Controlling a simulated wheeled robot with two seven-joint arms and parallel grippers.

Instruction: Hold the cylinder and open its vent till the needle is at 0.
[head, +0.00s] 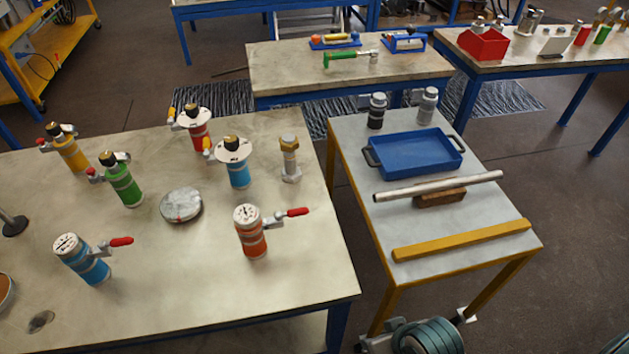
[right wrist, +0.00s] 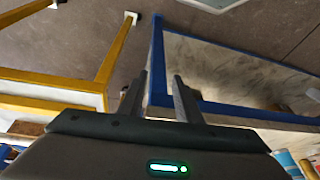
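Several small cylinders stand on the large left table, and I cannot tell which one the task means. Near the front are a blue cylinder (head: 88,266) and an orange cylinder (head: 251,239), each with a white dial on top and a red lever at the side. Farther back are a yellow cylinder (head: 72,156), a green cylinder (head: 124,186), a red cylinder (head: 198,136) and another blue cylinder (head: 238,174), with dark valve tops. Needle readings are too small to tell. My right gripper (right wrist: 160,92) is open and empty, away from the cylinders. My left gripper is out of view.
A round grey disc (head: 181,205) and an upright bolt (head: 290,158) share the left table (head: 215,290). The side table (head: 365,235) holds a blue tray (head: 415,155), a metal pipe (head: 438,186) and a yellow bar (head: 462,240). A floor gap separates the tables.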

